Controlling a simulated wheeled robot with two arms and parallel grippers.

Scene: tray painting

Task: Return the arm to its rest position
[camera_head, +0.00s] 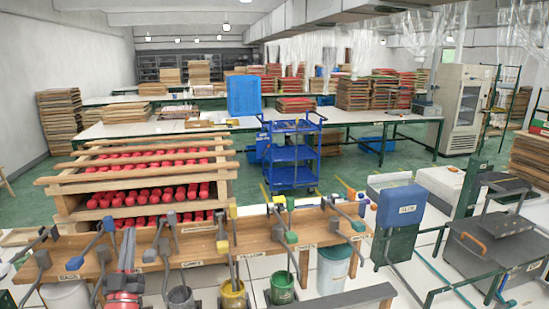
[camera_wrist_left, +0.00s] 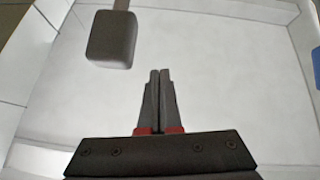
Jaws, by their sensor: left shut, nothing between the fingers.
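My left gripper (camera_head: 128,236) is at the lower left of the head view, in front of the wooden tool rack (camera_head: 200,243). Its two grey fingers point away from me, with red parts at their base. In the left wrist view the fingers (camera_wrist_left: 159,73) are together, with nothing between them. A dark grey rounded block (camera_wrist_left: 111,39) on a thin stem shows beyond them, apart from the fingertips, over a pale surface. My right gripper is not in view.
Brushes with coloured ends rest along the rack. A wooden crate (camera_head: 140,180) of red rollers stands behind, with a blue cart (camera_head: 292,155) farther back.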

